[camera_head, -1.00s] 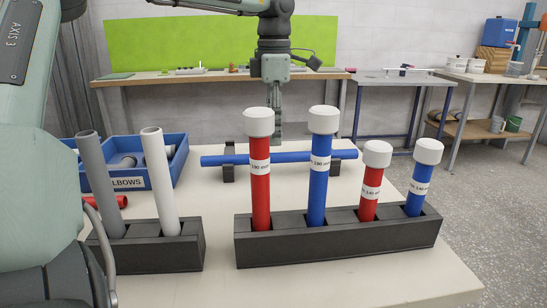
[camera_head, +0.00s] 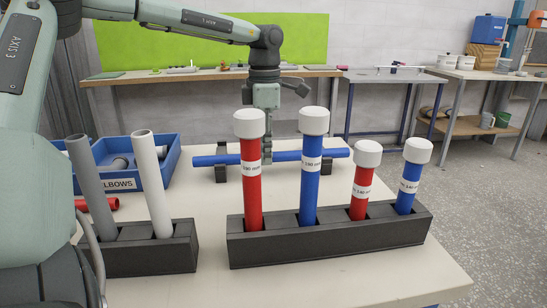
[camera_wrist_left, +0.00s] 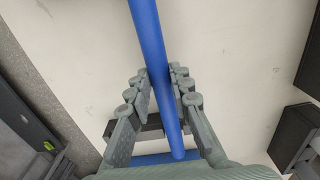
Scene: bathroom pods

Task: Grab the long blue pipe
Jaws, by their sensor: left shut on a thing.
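The long blue pipe (camera_head: 290,156) lies level across two black supports behind the front rack. I cannot tell whether the pipe is clear of the supports. My right gripper is out of view.
A black rack (camera_head: 330,246) in front holds upright red and blue pipes with white caps. A blue bin labelled ELBOWS (camera_head: 118,184) stands left of the long pipe. The table (camera_head: 300,280) is bare along the front.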

